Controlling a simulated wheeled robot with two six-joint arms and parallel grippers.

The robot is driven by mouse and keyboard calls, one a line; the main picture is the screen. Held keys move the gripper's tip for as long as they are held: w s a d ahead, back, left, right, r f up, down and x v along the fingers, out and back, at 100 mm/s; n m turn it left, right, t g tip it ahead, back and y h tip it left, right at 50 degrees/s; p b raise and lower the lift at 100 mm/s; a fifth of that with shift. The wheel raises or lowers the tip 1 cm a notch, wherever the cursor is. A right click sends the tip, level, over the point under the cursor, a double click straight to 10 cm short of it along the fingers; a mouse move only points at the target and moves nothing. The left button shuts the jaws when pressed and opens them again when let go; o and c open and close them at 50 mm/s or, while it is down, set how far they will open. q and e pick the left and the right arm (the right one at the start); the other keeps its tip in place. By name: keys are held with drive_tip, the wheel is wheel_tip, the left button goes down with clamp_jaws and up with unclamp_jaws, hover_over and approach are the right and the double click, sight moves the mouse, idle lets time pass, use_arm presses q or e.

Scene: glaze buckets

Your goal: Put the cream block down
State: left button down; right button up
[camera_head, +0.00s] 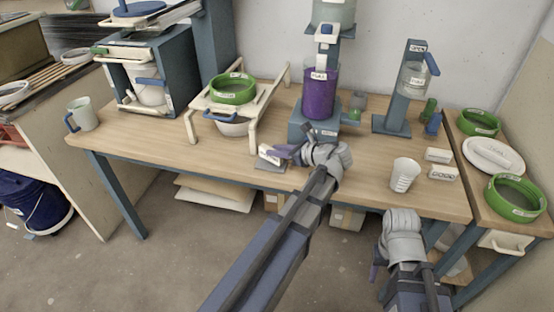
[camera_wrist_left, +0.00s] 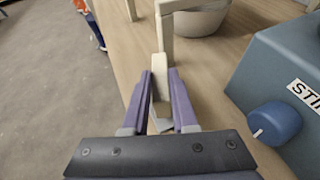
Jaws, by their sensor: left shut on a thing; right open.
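A small cream block with a dark-marked label (camera_head: 267,153) is at the tips of my left gripper (camera_head: 284,152), near the front edge of the wooden table. In the left wrist view the gripper (camera_wrist_left: 160,82) is shut on the cream block (camera_wrist_left: 159,90), with its purple fingers on either side. I cannot tell whether the block touches the table (camera_head: 220,152). My right gripper (camera_head: 376,262) is open, low in front of the table; its fingers are mostly hidden.
The cream stand (camera_head: 192,127) with a green ring (camera_head: 232,88) is behind the block. The blue stirrer base (camera_head: 312,128) with a purple container (camera_head: 320,92) is to its right. Two labelled cream blocks (camera_head: 438,155) and a white cup (camera_head: 404,175) stand further right.

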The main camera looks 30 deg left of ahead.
use_arm(q)
drive_tip(key=shift+f+b, duration=0.3)
drive_tip(key=shift+f, duration=0.45)
use_arm(e)
drive_tip(key=shift+f, duration=0.8)
use_arm(q)
drive_tip(key=shift+f, duration=0.2)
drive_tip(key=c, duration=0.7)
unclamp_jaws()
use_arm(e)
drive_tip(key=shift+f, duration=0.15)
use_arm(q)
drive_tip(key=shift+r, duration=0.15)
